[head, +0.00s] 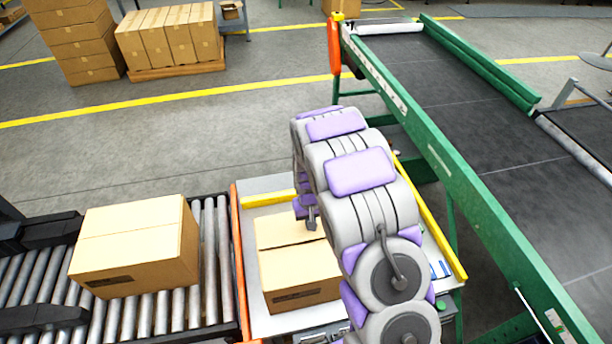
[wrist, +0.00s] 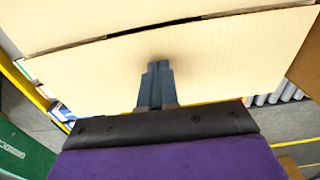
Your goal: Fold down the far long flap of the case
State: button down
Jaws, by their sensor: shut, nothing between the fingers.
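The case (head: 300,275) is a tan cardboard box on the white-topped table, partly hidden by my arm. Its far long flap (head: 282,230) lies across the far part of the top, nearly flat. In the wrist view the flap (wrist: 90,78) fills the area around my fingers, with a narrow dark gap between it and the other flap (wrist: 90,22). My gripper (head: 311,222) is shut and empty, pointing down at the far flap. The wrist view shows the closed fingertips (wrist: 158,66) over the flap; whether they touch it I cannot tell.
A closed box (head: 140,245) sits on the roller conveyor (head: 212,270) at left. An orange rail (head: 238,260) divides conveyor and table. A yellow rail (head: 432,220) and the green-sided belt conveyor (head: 460,180) stand at right. Open floor (head: 200,140) lies beyond the table.

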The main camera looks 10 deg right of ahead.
jog(key=shift+r, duration=0.15)
notch_tip(320, 180, up, 9)
jog(key=p, duration=0.3)
dwell(0.6)
dwell(0.4)
jog(key=shift+s, duration=0.1)
